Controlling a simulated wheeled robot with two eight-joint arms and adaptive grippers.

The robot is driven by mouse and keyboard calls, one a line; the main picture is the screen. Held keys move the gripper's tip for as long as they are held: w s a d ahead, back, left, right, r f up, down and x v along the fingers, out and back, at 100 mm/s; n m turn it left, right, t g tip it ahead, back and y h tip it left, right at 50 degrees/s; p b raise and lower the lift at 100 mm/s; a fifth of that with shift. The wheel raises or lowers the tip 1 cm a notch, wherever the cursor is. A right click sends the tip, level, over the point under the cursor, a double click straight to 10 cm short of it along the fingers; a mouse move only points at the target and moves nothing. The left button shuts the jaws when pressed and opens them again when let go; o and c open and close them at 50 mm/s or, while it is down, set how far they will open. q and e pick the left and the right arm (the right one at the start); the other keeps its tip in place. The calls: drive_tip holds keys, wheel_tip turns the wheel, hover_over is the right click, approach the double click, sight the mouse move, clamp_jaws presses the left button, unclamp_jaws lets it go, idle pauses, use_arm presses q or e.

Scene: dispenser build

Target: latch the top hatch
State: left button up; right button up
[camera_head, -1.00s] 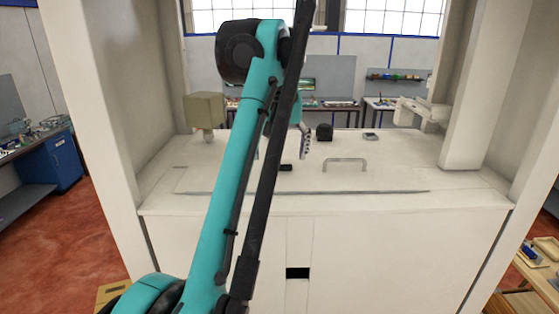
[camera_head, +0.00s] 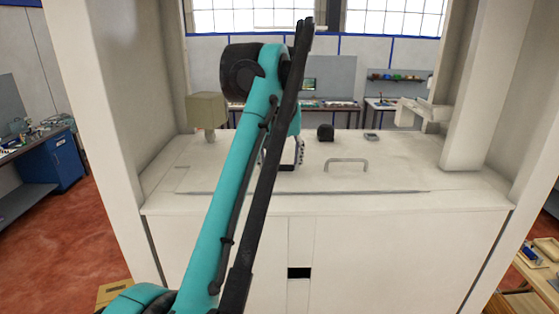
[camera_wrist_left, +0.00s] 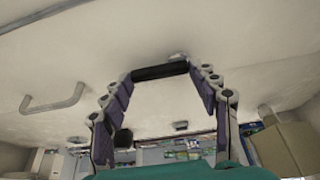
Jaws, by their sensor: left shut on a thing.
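The white top hatch (camera_head: 385,180) lies flat in the top of the white cabinet, with a dark seam along its front edge. A grey bar handle (camera_head: 347,161) stands on it and also shows at the left of the left wrist view (camera_wrist_left: 55,102). A small black latch piece (camera_wrist_left: 160,71) sits on the white surface. My left gripper (camera_wrist_left: 162,76) is shut on this black piece, with a fingertip at each end of it. In the head view the gripper (camera_head: 294,160) is partly hidden behind my left arm. My right gripper is out of view.
A black rounded knob (camera_head: 325,132) and a small grey item (camera_head: 371,137) are at the back of the cabinet top. A beige box (camera_head: 206,110) stands at the left. White posts (camera_head: 474,90) flank the cabinet.

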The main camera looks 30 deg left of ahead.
use_arm(q)
drive_tip(key=shift+s, duration=0.1)
drive_tip(key=m, duration=0.1)
drive_tip(key=m+h, duration=0.1)
drive_tip(key=m, duration=0.1)
drive_tip(key=shift+s+m, duration=0.3)
drive_tip(key=shift+s, duration=0.1)
drive_tip(key=m+h, duration=0.1)
drive_tip(key=m, duration=0.1)
drive_tip(key=s+m+h, duration=0.1)
drive_tip(key=m, duration=0.1)
drive_tip(key=shift+a+m+t, duration=0.1)
drive_tip(key=shift+m+t, duration=0.2)
drive_tip(key=m, duration=0.1)
drive_tip(key=m+h, duration=0.1)
drive_tip(key=m, duration=0.3)
drive_tip(key=shift+s+a+g+h, duration=0.4)
drive_tip(key=shift+s+a+r+m+g+h, duration=0.1)
drive_tip(key=shift+m+g+h, duration=0.1)
drive_tip(key=shift+m, duration=0.55)
drive_tip(key=shift+s+a+f+m+g+h, duration=0.1)
drive_tip(key=shift+a+m+g+h, duration=0.1)
drive_tip(key=shift+m, duration=0.6)
drive_tip(key=shift+a+r+m+g+h, duration=0.1)
drive_tip(key=shift+m+g+h, duration=0.1)
drive_tip(key=shift+m, duration=0.55)
